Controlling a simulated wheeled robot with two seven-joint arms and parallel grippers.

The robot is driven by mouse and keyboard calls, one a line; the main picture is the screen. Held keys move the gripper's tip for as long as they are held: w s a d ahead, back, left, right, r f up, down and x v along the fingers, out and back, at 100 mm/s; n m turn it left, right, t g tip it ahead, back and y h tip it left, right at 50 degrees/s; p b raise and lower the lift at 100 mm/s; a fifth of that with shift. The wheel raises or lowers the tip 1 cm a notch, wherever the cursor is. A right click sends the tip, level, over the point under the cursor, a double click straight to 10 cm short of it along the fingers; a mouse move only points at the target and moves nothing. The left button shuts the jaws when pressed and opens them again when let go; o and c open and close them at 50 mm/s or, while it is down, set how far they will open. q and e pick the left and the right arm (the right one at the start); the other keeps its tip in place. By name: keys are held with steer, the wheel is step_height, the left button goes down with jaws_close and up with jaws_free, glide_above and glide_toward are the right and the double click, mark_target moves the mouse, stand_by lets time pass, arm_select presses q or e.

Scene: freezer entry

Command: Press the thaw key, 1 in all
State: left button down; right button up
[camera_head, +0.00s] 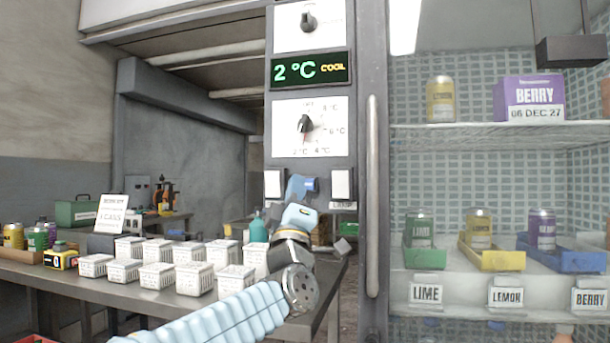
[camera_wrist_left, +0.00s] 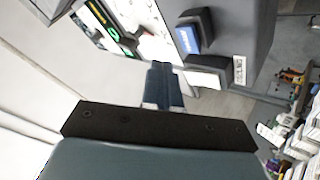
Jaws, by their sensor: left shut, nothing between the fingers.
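The grey control column carries a row of keys under its lower dial. A white key (camera_head: 274,183) is on the left, and another white key (camera_head: 342,183) with a label reading LAMP is on the right. Between them a bright blue face (camera_head: 310,184) shows beside my fingers; a blue face in a dark housing (camera_wrist_left: 188,38) also shows in the left wrist view. I cannot read which key is thaw. My left gripper (camera_head: 298,187) is shut and empty, in front of the row; its fingers (camera_wrist_left: 164,85) hide part of it. Contact cannot be told. My right gripper is not in view.
The display (camera_head: 311,70) reads 2 °C COOL, above a dial (camera_head: 305,124). A vertical door handle (camera_head: 373,197) stands just right of the keys.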

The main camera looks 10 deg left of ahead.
arm_select(q)
steer(key=shift+w, duration=1)
stand_by(1.3)
steer(key=shift+w, duration=0.4)
steer(key=shift+w+p, duration=0.35)
steer(key=shift+w, duration=0.1)
stand_by(0.6)
steer(key=shift+f, duration=0.1)
steer(key=shift+s+b, duration=0.85)
